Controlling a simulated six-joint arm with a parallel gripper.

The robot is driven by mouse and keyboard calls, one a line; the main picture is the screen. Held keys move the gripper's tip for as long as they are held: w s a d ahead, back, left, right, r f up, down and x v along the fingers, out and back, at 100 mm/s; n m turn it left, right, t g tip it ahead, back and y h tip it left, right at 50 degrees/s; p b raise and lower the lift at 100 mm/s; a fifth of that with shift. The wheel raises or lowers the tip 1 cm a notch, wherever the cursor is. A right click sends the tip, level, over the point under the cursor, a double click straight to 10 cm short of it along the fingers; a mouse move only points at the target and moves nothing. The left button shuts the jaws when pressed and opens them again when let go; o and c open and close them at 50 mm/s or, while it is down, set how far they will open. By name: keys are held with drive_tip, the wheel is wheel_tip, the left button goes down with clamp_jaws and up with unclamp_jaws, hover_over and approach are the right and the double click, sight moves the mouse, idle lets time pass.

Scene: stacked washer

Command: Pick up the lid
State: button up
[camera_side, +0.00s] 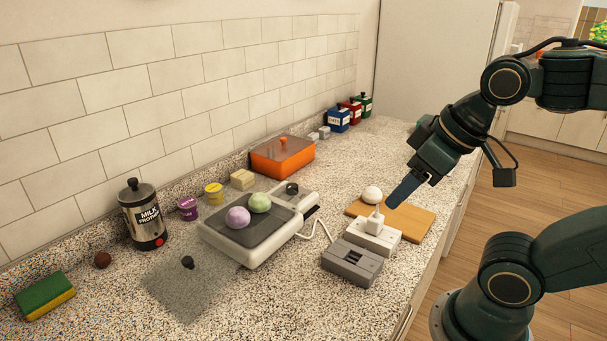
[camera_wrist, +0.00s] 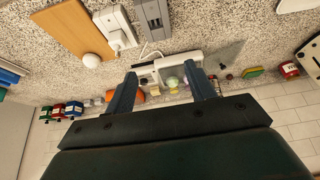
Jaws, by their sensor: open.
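The lid (camera_side: 173,281) is a flat, see-through dark pane with a black knob (camera_side: 188,262). It lies on the speckled counter in front of the white appliance, in the lower left of the side view. In the wrist view the lid (camera_wrist: 224,53) shows as a grey patch right of the appliance. My gripper (camera_side: 403,190) is above the wooden board at the right, well apart from the lid. In the wrist view my gripper (camera_wrist: 163,78) has its two blue fingers spread with nothing held between them.
The white appliance (camera_side: 262,245) holds a purple and a green ball. A power strip (camera_side: 372,236), grey box (camera_side: 352,263) and board (camera_side: 424,219) with a white ball stand right. A milk tin (camera_side: 143,215), brown ball (camera_side: 103,260) and sponge (camera_side: 45,296) are left. An orange dish (camera_side: 283,157) stands behind.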

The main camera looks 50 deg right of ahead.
drive_tip(key=shift+c, duration=1)
drive_tip(key=n+h, duration=0.1)
drive_tip(key=n, duration=0.4)
hover_over(188, 260)
drive_tip(key=s, duration=0.4)
drive_tip(key=f, duration=1)
drive_tip(key=shift+a+f, duration=0.2)
drive_tip(key=shift+f, duration=0.2)
drive_tip(key=shift+w+f+t, duration=0.2)
drive_tip(key=shift+f+t, duration=0.1)
drive_tip(key=shift+f, duration=0.15)
drive_tip(key=shift+a+x, duration=0.2)
drive_tip(key=shift+x, duration=2.35)
